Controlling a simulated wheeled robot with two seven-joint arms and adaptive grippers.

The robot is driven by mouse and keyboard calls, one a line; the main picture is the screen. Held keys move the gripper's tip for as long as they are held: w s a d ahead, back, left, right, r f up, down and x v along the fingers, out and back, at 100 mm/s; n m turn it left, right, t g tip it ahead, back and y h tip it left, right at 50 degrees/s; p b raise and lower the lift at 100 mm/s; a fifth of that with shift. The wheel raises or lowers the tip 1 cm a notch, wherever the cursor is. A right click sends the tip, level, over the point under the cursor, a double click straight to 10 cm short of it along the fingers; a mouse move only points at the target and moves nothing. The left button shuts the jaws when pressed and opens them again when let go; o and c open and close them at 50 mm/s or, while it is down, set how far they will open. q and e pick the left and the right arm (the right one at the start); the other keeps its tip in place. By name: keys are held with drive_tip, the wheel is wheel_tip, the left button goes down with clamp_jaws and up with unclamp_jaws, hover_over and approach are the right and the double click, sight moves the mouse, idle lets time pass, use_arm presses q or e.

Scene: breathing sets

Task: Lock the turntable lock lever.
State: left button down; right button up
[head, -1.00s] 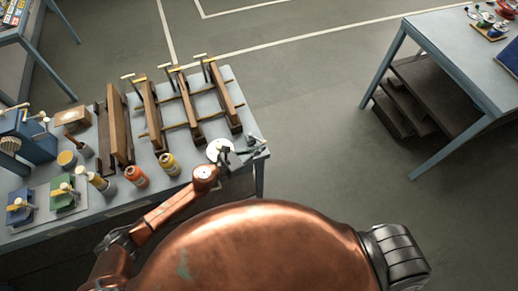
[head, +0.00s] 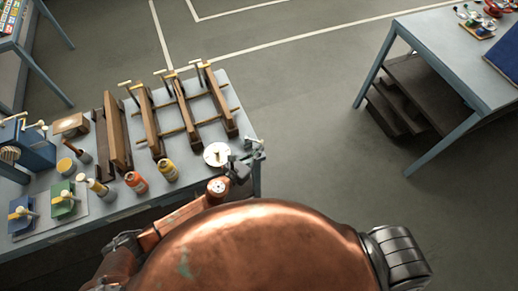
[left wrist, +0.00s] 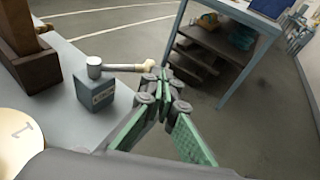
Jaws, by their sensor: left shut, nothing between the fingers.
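The turntable lock is a small blue-grey labelled block (left wrist: 101,92) at the table's corner, with a grey pivot and a lever (left wrist: 122,68) ending in a cream knob. In the left wrist view the lever points right, towards my fingertips. The block shows small in the head view (head: 254,145). The pale round turntable (head: 217,154) lies beside it; part of its disc, with a mark, shows in the left wrist view (left wrist: 15,150). My left gripper (left wrist: 164,82), with green finger pads, is shut and empty, its tips close to the knob; contact is unclear. My right gripper is out of view.
Wooden clamped frames (head: 180,108) stand on the table left of the turntable. Orange (head: 136,181) and yellow (head: 168,169) bottles stand near the front edge. Open floor lies right of the table, with another table (head: 455,60) beyond.

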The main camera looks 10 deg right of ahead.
use_arm(q)
drive_tip(key=s+d+p+v, duration=0.1)
drive_tip(key=s+d+v, duration=0.1)
drive_tip(key=v, duration=1.1)
drive_tip(key=shift+s, duration=0.2)
drive_tip(key=shift+d, duration=0.1)
